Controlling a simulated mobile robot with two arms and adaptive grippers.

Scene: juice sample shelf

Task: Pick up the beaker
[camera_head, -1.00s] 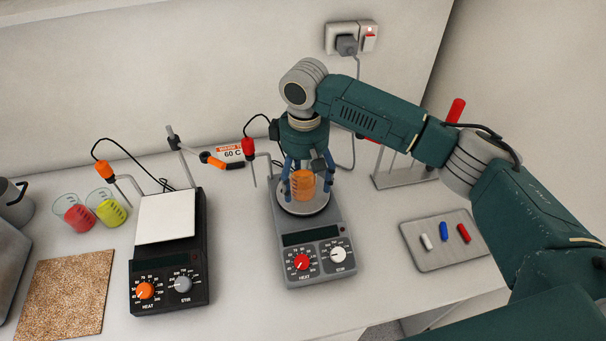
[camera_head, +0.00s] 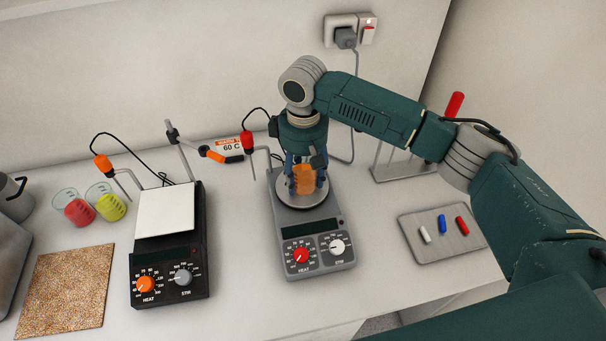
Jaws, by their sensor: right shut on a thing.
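A beaker with orange liquid (camera_head: 304,180) stands upright on the round plate of the grey hot plate (camera_head: 312,234). My right gripper (camera_head: 305,178) reaches down over it from above, with its fingers shut on the beaker's sides. The fingers and palm hide the upper part of the beaker. I see no clear gap between the beaker and the plate. My left gripper does not show.
A black hot plate with a white top (camera_head: 167,212) stands to the left. Beakers with red (camera_head: 78,210) and yellow liquid (camera_head: 110,206) stand further left, behind a cork mat (camera_head: 66,288). A tray with stir bars (camera_head: 442,240) lies right. Probes on stands flank the gripper's left.

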